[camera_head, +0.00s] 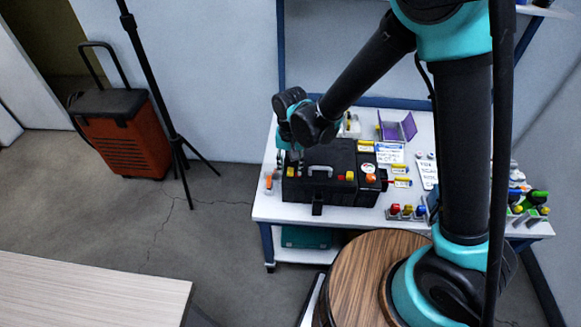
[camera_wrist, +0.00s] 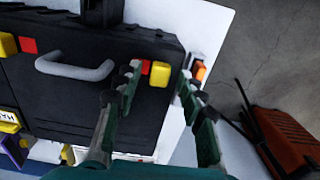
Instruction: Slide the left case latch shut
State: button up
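The black case (camera_head: 325,165) stands on the white table with its grey handle (camera_head: 319,169) facing me. The left latch (camera_head: 291,172) is a small yellow block near the case's left end. In the wrist view this latch (camera_wrist: 160,74) has a red patch (camera_wrist: 145,67) beside it, on the handle side. The right yellow latch (camera_head: 349,176) is across the handle. My gripper (camera_wrist: 159,80) is open and empty over the case's left end, one finger on each side of the left latch in the picture. I cannot tell whether either finger touches it.
A small orange-topped item (camera_wrist: 199,70) is on the table just beyond the case's left end. Labels, a purple holder (camera_head: 398,128) and coloured parts (camera_head: 407,210) lie to the case's right. An orange wheeled case (camera_head: 121,135) and a black stand are on the floor at left.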

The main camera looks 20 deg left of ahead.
grip_shut()
dwell(0.3)
jog(key=shift+w+d, duration=0.2)
jog(key=shift+d, duration=0.45)
jog(key=shift+w+d, duration=0.2)
jog(key=shift+d, duration=0.45)
grip_release()
